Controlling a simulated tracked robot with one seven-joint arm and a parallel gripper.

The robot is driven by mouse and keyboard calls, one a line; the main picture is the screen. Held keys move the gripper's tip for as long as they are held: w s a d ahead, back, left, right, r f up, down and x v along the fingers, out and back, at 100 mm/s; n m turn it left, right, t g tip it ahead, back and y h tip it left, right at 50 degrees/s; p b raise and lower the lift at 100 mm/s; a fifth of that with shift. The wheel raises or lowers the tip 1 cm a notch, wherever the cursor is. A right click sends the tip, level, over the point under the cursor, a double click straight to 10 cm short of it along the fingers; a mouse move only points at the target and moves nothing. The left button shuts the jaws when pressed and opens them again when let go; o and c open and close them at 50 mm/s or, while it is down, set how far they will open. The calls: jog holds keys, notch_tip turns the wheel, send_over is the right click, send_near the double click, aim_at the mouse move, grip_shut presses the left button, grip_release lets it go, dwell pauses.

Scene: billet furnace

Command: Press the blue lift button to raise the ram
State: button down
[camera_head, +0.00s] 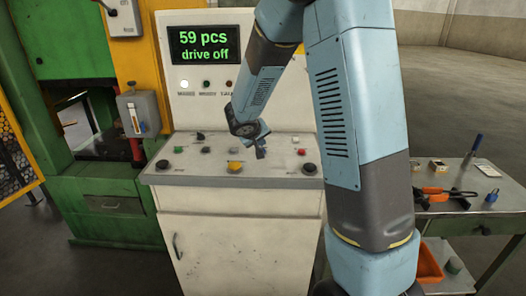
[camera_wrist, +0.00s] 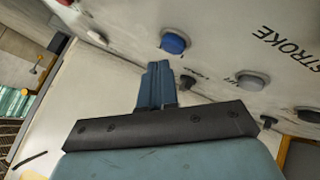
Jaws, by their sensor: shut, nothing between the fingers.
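The blue button (camera_wrist: 174,42) is a round cap on the pale panel face in the wrist view. My gripper (camera_wrist: 157,68) is shut and empty. Its blue fingertips lie just below and to the left of the button in that view, with a small gap in the picture between them. In the head view my gripper (camera_head: 260,150) hangs low over the right half of the sloped control panel (camera_head: 270,179). I cannot pick out the blue button there; my gripper and arm cover part of the panel.
A grey button (camera_wrist: 252,80) is near the blue one. The display (camera_head: 205,45) reads "59 pcs drive off". A tool cart (camera_head: 455,200) stands right.

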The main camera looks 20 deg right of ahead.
jog(key=shift+f, duration=0.8)
dwell(1.0)
jog(key=shift+r, duration=0.85)
jog(key=shift+r, duration=2.55)
